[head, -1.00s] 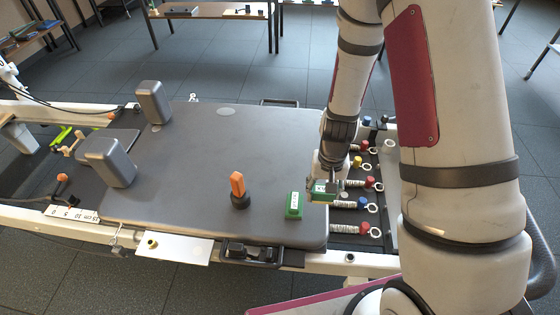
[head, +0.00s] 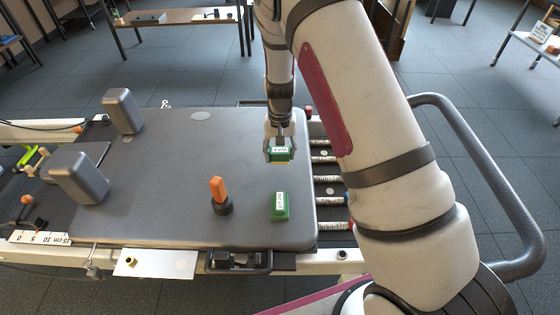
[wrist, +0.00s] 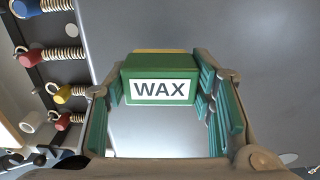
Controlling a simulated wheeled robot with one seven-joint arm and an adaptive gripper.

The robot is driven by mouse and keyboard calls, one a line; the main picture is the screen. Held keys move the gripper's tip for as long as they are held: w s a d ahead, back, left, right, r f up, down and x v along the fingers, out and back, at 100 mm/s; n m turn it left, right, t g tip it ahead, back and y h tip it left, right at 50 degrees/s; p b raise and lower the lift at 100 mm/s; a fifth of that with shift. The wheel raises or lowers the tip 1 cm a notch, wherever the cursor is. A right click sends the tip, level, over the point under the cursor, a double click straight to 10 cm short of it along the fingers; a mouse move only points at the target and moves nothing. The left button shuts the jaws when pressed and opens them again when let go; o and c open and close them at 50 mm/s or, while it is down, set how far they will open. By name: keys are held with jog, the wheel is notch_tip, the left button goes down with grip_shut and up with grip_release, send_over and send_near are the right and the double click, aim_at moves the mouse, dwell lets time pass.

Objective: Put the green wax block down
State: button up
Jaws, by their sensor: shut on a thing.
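A green wax block (head: 281,154) with a white label is held in my gripper (head: 280,148), over the right part of the grey padded carriage (head: 170,190). In the wrist view the block (wrist: 160,80) faces me with its "WAX" label, between the two green-padded fingers of my gripper (wrist: 162,92). A yellowish strip shows along one edge of it. I cannot tell whether its underside touches the carriage. A second green block (head: 280,207) with a white label lies on the carriage, nearer the front edge.
An orange-handled knob (head: 220,195) stands left of the second block. Two grey shoulder pads (head: 78,178) rise at the left. Springs (head: 328,180) with coloured ends lie beyond the carriage's right edge. The middle of the carriage is clear.

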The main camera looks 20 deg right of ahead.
aim_at(280, 160)
notch_tip(280, 160, down, 4)
jog(key=shift+r+b, duration=0.2)
jog(key=shift+b, duration=0.65)
jog(key=shift+r, duration=0.1)
jog(key=o, duration=1)
jog(key=shift+o, duration=0.2)
